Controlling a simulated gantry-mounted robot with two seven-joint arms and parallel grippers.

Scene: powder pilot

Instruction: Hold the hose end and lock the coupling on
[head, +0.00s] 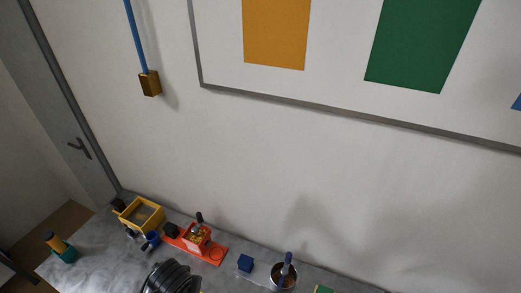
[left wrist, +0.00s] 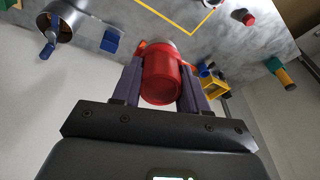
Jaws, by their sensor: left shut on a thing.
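My left gripper (left wrist: 153,85) is shut on a red cylindrical piece (left wrist: 162,78), with a dark finger on each side of it. An orange-red strip shows beside the piece at its upper left. I cannot tell whether this piece is the coupling or the hose end. The left gripper does not show in the head view. In the head view a black ribbed thing (head: 170,278), perhaps a hose, is at the bottom edge and partly cut off. My right gripper is in neither view.
A grey bench (head: 105,240) holds a yellow box (head: 142,214), a red plate (head: 215,254) with fittings, a blue cube (head: 245,263), a metal pot (head: 285,280) and an orange-and-green piece (head: 62,250). A brown block (head: 150,84) hangs from a blue line by the wall.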

